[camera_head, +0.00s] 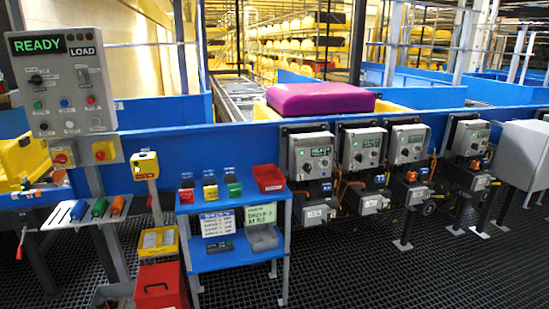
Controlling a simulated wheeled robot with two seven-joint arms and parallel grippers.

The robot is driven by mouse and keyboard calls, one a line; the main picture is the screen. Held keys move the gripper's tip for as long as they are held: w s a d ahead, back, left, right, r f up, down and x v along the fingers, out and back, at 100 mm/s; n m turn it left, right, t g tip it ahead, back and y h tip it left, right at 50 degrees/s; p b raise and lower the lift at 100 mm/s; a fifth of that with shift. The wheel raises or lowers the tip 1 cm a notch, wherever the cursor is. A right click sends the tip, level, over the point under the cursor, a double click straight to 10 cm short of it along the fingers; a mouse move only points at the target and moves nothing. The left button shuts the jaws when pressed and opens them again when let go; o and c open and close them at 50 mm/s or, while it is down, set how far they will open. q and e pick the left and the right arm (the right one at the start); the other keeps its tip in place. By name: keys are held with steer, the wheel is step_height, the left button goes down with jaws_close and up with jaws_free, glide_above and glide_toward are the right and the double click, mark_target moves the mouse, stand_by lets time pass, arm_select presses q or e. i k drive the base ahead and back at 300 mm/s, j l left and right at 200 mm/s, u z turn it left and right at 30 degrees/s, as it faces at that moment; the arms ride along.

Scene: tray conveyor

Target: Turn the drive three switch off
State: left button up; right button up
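Several grey drive boxes hang in a row along the blue conveyor side, each with a green-lit display and a knob below or beside it. From the left they are the first box (311,155), the second box (362,149), the third box (408,145) and a further one (470,138). Smaller grey boxes with labels (320,212) sit beneath them. The drive numbers are too small to read, so I cannot tell which is drive three or how its switch stands. Neither of my grippers is in view.
A grey panel (62,90) reading READY and LOAD stands at left. A blue shelf cart (235,262) with small bins and a red tray (268,178) stands before the conveyor. A magenta block (320,98) lies on top.

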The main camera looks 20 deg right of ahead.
mark_target(405, 152)
steer(key=l, duration=0.95)
steer(key=l+z, duration=0.1)
steer(key=l, duration=0.85)
steer(key=i+l, duration=0.1)
steer(key=l, duration=0.85)
steer(key=l+z, duration=0.1)
steer(key=l, duration=0.8)
steer(key=i+l, duration=0.15)
steer(key=l, duration=0.8)
steer(key=l+z, duration=0.1)
steer(key=l, duration=0.85)
steer(key=i+l+z, duration=0.1)
steer(key=l, duration=0.8)
steer(key=i+l, duration=0.25)
steer(key=l, duration=0.7)
steer(key=i+l, duration=0.1)
steer(key=l, duration=0.3)
steer(key=i+l, duration=0.1)
steer(key=l, duration=0.3)
steer(key=i+l, duration=0.15)
steer(key=l, duration=0.25)
steer(key=i+l+z, duration=0.1)
steer(key=l, duration=0.3)
steer(key=i+l, duration=0.1)
steer(key=l, duration=0.25)
